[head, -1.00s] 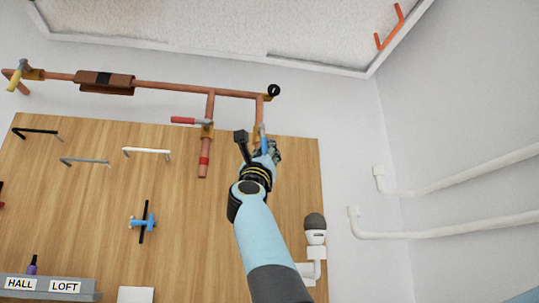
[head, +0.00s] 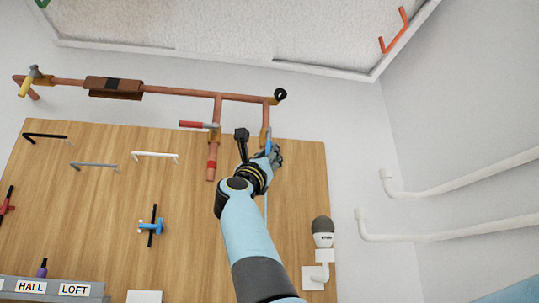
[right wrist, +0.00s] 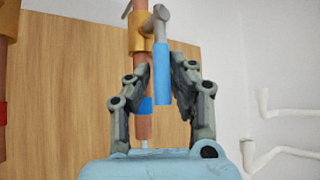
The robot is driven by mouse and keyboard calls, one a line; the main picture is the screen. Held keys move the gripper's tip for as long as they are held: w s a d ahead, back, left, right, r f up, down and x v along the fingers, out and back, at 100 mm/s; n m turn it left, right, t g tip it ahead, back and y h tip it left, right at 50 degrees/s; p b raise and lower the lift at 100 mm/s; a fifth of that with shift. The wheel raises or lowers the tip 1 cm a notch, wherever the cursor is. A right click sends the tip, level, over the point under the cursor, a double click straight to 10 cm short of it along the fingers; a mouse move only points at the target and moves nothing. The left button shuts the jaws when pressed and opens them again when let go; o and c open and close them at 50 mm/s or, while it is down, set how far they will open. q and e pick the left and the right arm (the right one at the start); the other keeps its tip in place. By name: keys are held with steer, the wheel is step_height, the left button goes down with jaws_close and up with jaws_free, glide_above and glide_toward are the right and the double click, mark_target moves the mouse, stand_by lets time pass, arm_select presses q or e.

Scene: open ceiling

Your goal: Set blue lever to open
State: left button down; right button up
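The blue lever (head: 267,141) is on a valve of the right copper branch pipe. In the right wrist view its blue handle (right wrist: 162,75) points down, roughly along the pipe (right wrist: 142,125), which has a blue band. My right gripper (right wrist: 163,66) has its fingers apart on both sides of the handle; no clear grip shows. In the head view the right gripper (head: 271,155) is at the lever and partly covers it. A thin pale-blue streak (head: 266,208) runs down below this pipe, and a pale bit shows under the pipe end in the wrist view. My left gripper is not in view.
A red lever (head: 197,125) sticks out sideways on the branch pipe to the left. A yellow lever (head: 25,86) is at far left. Handles and a blue tap (head: 151,227) are on the wooden board (head: 190,270). A lamp (head: 322,230) and white pipes are at right.

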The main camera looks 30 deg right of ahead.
steer(key=o, duration=0.3)
steer(key=shift+a, duration=0.1)
steer(key=shift+r, duration=0.1)
steer(key=v, duration=0.7)
steer(key=shift+f, duration=0.25)
steer(key=shift+s, duration=0.1)
